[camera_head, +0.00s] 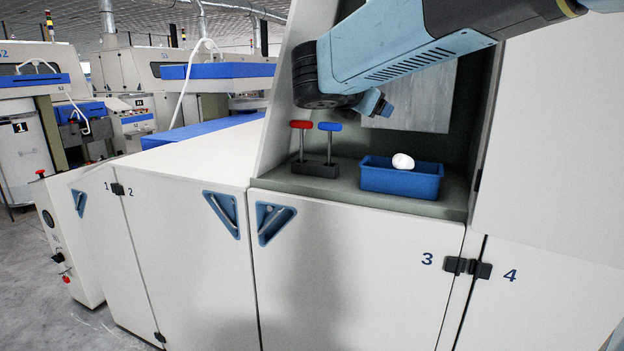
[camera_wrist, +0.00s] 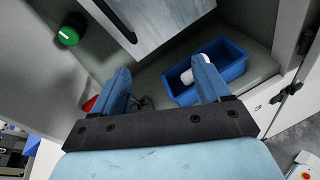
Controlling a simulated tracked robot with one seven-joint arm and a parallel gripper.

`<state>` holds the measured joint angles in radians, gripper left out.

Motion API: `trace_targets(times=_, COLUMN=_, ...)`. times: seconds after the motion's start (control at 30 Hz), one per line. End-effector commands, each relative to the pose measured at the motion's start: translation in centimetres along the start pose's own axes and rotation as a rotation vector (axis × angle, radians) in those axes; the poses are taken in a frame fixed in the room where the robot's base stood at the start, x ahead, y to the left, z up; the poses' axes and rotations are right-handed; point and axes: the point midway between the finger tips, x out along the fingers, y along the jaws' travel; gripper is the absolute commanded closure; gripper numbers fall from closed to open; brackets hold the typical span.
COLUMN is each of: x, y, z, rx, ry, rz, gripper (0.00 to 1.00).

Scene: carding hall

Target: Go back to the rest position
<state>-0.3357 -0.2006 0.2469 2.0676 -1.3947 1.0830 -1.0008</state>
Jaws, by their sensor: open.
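My gripper (camera_head: 376,105) hangs in the recess of the machine, above the shelf, at the end of my raised arm. In the wrist view its two blue fingers (camera_wrist: 162,78) stand wide apart with nothing between them. A blue bin (camera_head: 401,180) with a white rounded thing (camera_head: 403,161) in it stands on the shelf below and to the right of the gripper. The bin also shows in the wrist view (camera_wrist: 236,62), where the right finger partly covers the white thing.
A black holder (camera_head: 315,170) with a red-handled (camera_head: 301,125) and a blue-handled tool (camera_head: 329,127) stands left of the bin. A grey metal plate (camera_head: 425,95) is behind the gripper. A green knob (camera_wrist: 68,36) shows in the wrist view. Cabinet doors (camera_head: 350,270) lie below the shelf.

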Motion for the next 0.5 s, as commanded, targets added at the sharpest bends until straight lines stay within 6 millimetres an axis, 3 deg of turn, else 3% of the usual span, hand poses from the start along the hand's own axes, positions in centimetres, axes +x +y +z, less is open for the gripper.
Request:
trace_targets(times=0.23, x=0.3, y=-10.5, z=-1.0, rx=0.44, ry=0.151, rz=-0.232, gripper=0.24)
trace_targets(times=0.5, x=-2.6, y=-21.6, z=-4.9, rx=1.121, ry=0.29, rz=-0.569, gripper=0.24)
